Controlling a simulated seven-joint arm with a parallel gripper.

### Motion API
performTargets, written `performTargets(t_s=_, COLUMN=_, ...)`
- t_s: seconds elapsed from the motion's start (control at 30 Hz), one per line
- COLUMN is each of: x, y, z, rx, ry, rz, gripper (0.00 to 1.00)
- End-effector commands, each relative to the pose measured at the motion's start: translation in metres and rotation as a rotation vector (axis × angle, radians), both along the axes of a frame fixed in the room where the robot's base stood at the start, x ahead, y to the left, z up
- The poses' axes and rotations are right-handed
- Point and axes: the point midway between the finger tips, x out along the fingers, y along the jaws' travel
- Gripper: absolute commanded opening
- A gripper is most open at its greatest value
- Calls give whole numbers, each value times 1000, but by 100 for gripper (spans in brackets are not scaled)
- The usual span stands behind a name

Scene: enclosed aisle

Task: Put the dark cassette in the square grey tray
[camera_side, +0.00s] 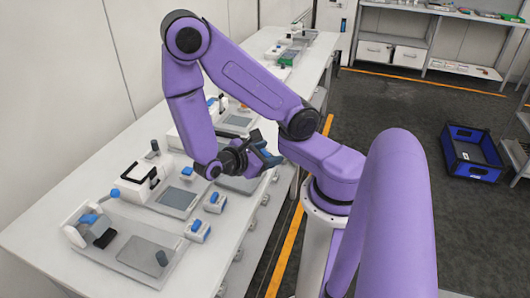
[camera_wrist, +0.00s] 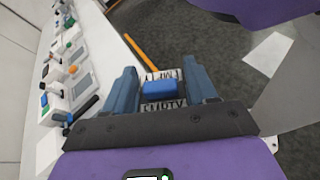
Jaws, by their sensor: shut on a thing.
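My gripper (camera_wrist: 165,88) is shut on a pale box with a blue top (camera_wrist: 160,89), held between two blue-grey fingers. Dark lettering on the box reads "EMPTY". In the side view my gripper (camera_side: 264,152) is raised near the right edge of the bench, and the box cannot be made out there. A small dark block (camera_side: 105,238), possibly the dark cassette, lies at the nearest station. Flat grey squares show at the nearest station (camera_side: 138,254) and the one behind it (camera_side: 178,199). I cannot tell which one is the square grey tray.
The long white bench (camera_side: 40,232) carries several white devices. Two small grey boxes with blue tops (camera_side: 198,230) (camera_side: 214,202) stand near its right edge. A blue crate (camera_side: 472,153) is on the dark floor to the right. Shelving stands at the back.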

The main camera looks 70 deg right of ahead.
Motion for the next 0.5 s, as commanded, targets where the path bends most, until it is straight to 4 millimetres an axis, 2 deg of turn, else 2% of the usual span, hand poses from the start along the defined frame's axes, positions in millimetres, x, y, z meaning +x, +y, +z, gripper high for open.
performTargets(t_s=0.13, x=16, y=0, z=-9, rx=22, ry=35, rz=-50, gripper=22)
performTargets(t_s=0.27, x=40, y=-5, z=-22, rx=55, ry=81, rz=-111, gripper=22)
performTargets(t_s=0.5, x=82, y=-34, z=-42, rx=113, ry=158, rz=-220, gripper=22)
